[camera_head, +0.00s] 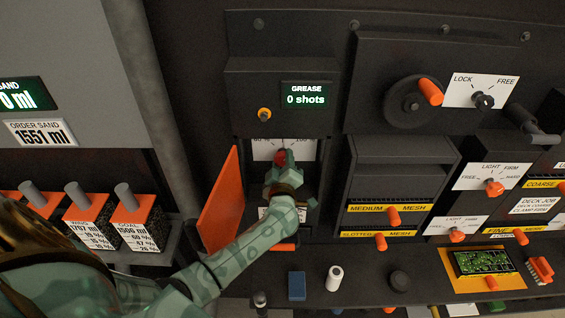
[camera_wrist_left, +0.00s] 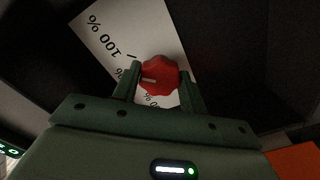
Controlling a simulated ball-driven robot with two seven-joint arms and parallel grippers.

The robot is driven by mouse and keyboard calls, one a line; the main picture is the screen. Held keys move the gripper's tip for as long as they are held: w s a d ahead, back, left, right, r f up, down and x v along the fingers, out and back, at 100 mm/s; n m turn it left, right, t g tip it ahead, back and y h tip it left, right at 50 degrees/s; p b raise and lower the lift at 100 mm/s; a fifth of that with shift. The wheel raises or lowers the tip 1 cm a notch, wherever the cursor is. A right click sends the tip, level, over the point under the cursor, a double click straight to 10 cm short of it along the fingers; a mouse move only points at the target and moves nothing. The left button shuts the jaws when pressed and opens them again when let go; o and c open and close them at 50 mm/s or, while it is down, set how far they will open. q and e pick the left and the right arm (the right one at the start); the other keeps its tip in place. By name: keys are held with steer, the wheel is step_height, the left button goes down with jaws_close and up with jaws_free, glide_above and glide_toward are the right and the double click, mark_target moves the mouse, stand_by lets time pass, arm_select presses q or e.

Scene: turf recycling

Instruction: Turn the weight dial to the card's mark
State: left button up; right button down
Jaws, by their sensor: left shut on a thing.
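A red dial knob (camera_head: 281,157) sits on a white percent-scale plate (camera_head: 307,149) inside an open compartment under the grease display. The wrist view shows the same knob (camera_wrist_left: 159,75) and its scale plate (camera_wrist_left: 104,32), with "100 %" readable and other marks partly hidden by my fingers. A pale pointer line on the knob points left in that view. My left gripper (camera_head: 284,165) is shut on the knob, with one finger on each side (camera_wrist_left: 158,84). A job card (camera_head: 535,205) is at the far right; only part of its text is readable. My right gripper is not in view.
An orange door (camera_head: 221,203) stands open left of my left forearm. The grease display (camera_head: 306,95) reads 0 shots. A crank (camera_head: 409,101), mesh drawers (camera_head: 388,207) and other dials are at the right. A white bottle (camera_head: 334,278) and a blue block (camera_head: 297,285) stand on the ledge below.

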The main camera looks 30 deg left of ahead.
arm_select(q)
steer(key=n, duration=0.3)
steer(key=shift+n, duration=0.4)
steer(key=n, duration=0.2)
steer(key=shift+f+n, duration=0.1)
steer(key=shift+n, duration=0.8)
steer(key=o, duration=1)
steer(key=shift+w, duration=0.1)
steer(key=shift+c, duration=0.2)
steer(key=b+v, duration=0.2)
steer(key=v, duration=1.4)
steer(key=shift+s, duration=0.25)
